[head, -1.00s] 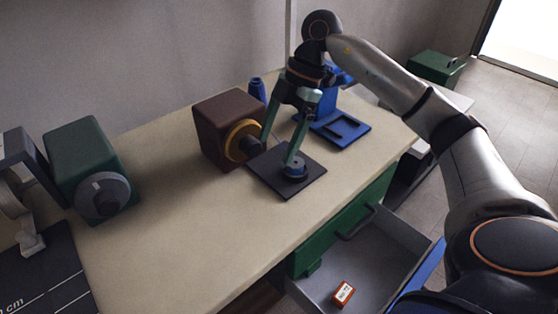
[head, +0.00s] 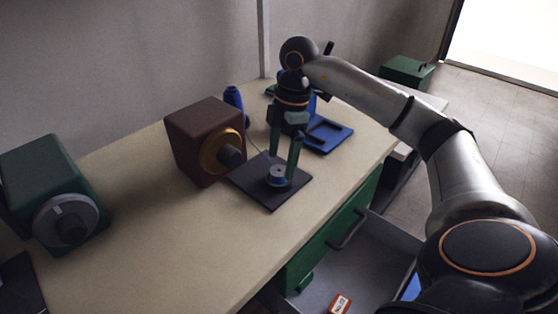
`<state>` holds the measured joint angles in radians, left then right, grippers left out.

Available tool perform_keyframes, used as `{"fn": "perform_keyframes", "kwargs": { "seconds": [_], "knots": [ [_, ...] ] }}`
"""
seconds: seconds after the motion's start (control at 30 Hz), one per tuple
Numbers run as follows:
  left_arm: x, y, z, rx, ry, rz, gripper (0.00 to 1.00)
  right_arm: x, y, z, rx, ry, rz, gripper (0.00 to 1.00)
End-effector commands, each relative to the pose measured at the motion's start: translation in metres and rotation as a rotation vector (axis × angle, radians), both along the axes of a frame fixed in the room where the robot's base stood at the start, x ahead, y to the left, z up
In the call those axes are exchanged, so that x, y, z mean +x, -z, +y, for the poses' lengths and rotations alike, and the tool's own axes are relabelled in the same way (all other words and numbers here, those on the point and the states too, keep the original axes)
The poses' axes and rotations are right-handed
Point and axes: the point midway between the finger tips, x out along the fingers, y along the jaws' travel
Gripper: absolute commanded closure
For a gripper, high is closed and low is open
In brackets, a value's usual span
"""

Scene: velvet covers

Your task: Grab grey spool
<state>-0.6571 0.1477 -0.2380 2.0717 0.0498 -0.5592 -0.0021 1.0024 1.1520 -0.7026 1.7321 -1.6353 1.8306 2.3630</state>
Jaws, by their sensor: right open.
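A small spool (head: 278,175) with a grey top and a blue lower rim stands on a dark square plate (head: 262,198) on the workbench. My right gripper (head: 282,167) points down over the plate with its two fingers apart. Its fingertips are at the spool, one on the near right side and one toward the back; I cannot tell whether they touch it. My left gripper is out of view.
A brown box with a yellow dial (head: 192,135) stands left of the plate. A blue bottle (head: 234,98) and a blue tray (head: 328,137) are behind. A green box with a grey dial (head: 45,170) is at left. An open drawer (head: 325,268) holds a red-and-white box (head: 340,304).

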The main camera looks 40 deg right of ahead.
Motion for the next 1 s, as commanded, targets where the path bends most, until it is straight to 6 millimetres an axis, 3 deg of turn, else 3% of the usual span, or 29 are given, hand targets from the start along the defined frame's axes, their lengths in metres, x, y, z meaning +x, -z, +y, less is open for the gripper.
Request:
{"fn": "perform_keyframes", "kwargs": {
  "seconds": [0.03,0.17,0.43,1.0],
  "knots": [
    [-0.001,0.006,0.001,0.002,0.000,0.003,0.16,-0.001,0.012,0.001,-0.001,0.000,0.003,0.13],
    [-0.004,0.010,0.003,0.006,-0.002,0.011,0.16,0.000,0.024,0.004,0.001,-0.001,0.002,0.13],
    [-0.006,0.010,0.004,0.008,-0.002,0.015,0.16,0.000,0.027,0.004,0.000,-0.001,0.000,0.13],
    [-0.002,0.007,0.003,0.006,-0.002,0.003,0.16,0.001,0.026,0.004,0.001,-0.001,0.000,0.76]
  ]
}}
